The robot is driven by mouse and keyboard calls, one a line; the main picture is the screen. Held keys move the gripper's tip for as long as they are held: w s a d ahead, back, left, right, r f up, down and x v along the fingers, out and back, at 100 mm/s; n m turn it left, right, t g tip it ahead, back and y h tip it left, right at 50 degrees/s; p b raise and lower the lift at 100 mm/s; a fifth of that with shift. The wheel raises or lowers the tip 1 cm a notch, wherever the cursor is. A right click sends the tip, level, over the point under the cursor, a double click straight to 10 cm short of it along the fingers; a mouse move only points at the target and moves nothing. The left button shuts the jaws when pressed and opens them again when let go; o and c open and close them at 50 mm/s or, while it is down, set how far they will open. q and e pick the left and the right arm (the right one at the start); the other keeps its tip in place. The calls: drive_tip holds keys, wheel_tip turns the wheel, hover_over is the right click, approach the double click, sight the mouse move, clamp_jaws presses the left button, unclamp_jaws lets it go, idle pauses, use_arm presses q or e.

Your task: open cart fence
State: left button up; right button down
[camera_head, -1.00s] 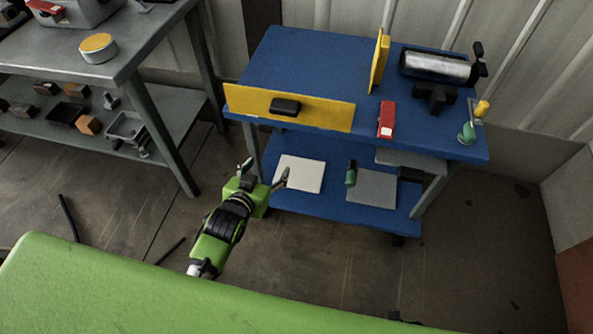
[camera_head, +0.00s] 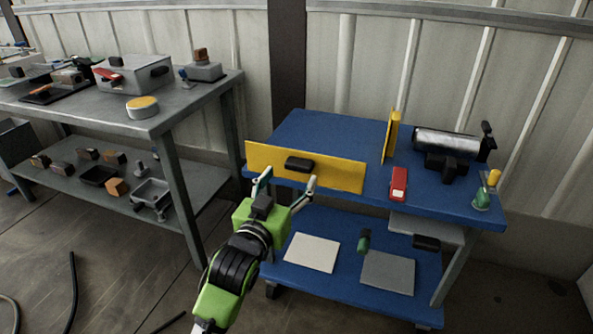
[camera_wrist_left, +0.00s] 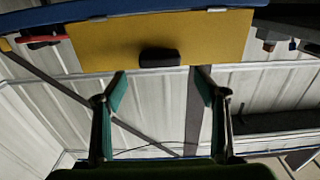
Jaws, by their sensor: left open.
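The blue cart (camera_head: 330,127) stands right of centre in the head view. Its yellow fence (camera_head: 335,176) stands upright along the front left edge of the top, with a black handle (camera_head: 299,164) on its face. In the left wrist view the fence (camera_wrist_left: 215,40) spans the top, with the handle (camera_wrist_left: 159,57) near its lower edge. My left gripper (camera_head: 287,184) is open and empty, just in front of and a little below the handle. In the wrist view its fingers (camera_wrist_left: 163,90) are spread to either side of the handle, apart from it. My right gripper is not in view.
A second yellow panel (camera_head: 390,137) stands on the cart top, near a red box (camera_head: 398,184) and a metal cylinder (camera_head: 446,143). The lower shelf holds a white plate (camera_head: 312,253) and a grey plate (camera_head: 387,272). A grey workbench (camera_head: 190,115) stands at the left.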

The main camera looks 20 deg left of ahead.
sight(297, 167)
use_arm(q)
drive_tip(key=shift+w+d, duration=0.1)
drive_tip(key=shift+w, duration=2.6)
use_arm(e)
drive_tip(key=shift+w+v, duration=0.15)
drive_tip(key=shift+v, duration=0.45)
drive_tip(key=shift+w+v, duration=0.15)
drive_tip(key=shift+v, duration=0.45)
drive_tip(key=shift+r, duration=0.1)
use_arm(q)
drive_tip(key=shift+b, duration=0.3)
drive_tip(key=c, duration=1.6)
